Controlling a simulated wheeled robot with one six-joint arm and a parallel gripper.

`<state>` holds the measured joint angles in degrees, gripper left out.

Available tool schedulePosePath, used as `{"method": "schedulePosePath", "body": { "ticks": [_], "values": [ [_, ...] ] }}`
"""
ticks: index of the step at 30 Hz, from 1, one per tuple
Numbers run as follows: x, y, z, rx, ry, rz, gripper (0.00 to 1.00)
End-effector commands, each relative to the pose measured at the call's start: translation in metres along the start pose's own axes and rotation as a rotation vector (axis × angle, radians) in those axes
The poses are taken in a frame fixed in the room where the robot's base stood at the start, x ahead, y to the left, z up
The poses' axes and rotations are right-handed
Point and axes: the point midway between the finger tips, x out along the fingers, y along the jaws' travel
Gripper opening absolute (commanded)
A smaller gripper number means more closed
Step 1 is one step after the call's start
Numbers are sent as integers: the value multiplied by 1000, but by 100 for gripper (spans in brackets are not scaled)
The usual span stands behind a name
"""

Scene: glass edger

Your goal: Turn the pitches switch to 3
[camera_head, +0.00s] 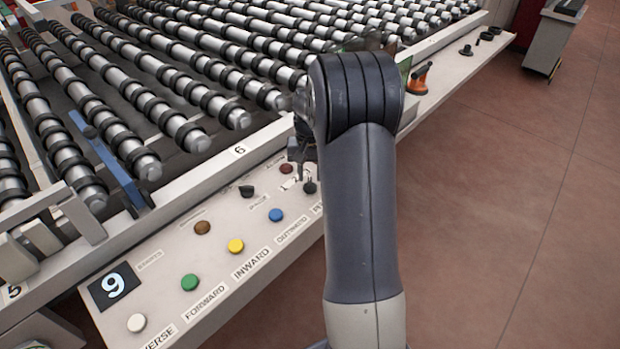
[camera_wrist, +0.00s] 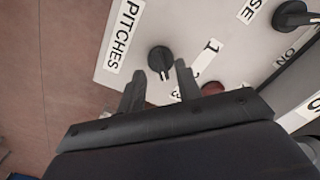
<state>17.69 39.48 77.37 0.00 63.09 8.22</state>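The pitches switch (camera_wrist: 160,60) is a black rotary knob with a light pointer mark, on the pale panel beside the "PITCHES" label (camera_wrist: 122,36) in the wrist view. A "1" label (camera_wrist: 209,57) lies to its right, and another label near the fingers is partly hidden. My gripper (camera_wrist: 158,78) is open, with its two dark fingers apart on either side of the knob's lower part. I cannot tell whether they touch it. In the head view my arm covers part of this area, and a black knob (camera_head: 310,187) shows near the gripper (camera_head: 303,155).
A red button (camera_wrist: 213,88) is close to my right finger. Conveyor rollers (camera_head: 200,60) lie behind the panel.

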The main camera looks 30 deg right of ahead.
Motion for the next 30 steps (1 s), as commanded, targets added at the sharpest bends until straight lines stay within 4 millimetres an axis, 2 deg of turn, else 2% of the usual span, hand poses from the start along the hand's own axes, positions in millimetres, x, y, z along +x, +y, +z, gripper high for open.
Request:
{"method": "schedulePosePath", "body": {
  "ticks": [1,6,12,16,24,30],
  "values": [
    [-12,0,-1,0,5,-1,33],
    [-47,0,-1,0,4,-1,33],
    [-74,0,0,0,2,0,33],
    [-81,0,0,0,-1,0,33],
    [-81,0,0,0,-1,0,33],
    [-72,0,0,0,-3,0,33]
  ]
}}
